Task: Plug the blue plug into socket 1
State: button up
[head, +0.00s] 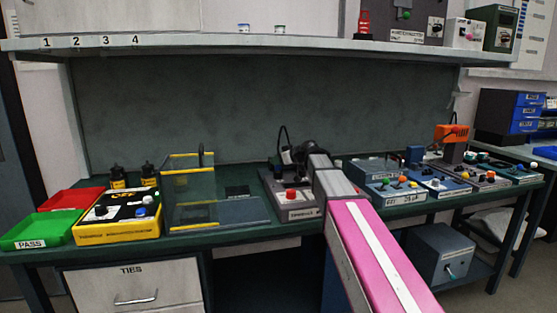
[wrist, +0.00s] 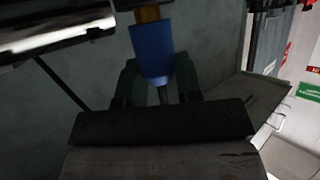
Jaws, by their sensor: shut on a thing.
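My gripper (head: 308,150) is a dark shape at the end of my arm, above the middle of the bench in the head view. In the wrist view its two dark fingers (wrist: 155,78) are shut on the blue plug (wrist: 151,50). The plug is a tapered blue body with a brass-coloured part (wrist: 148,14) at its upper end and a thin dark stem or cable below. In the head view I cannot make out the plug. The numbers 1 to 4 are on the shelf's front edge (head: 200,43) at left. I cannot make out socket 1 itself.
A grey tester with a red button (head: 291,194) stands beside my arm. A clear yellow-edged guard (head: 190,172), a yellow box (head: 118,218), and green (head: 45,228) and red trays are left. Several control boxes (head: 388,190) crowd the right. The shelf overhangs the bench.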

jog(key=shift+f, duration=0.35)
jog(key=o, duration=1)
jog(key=v, duration=1.1)
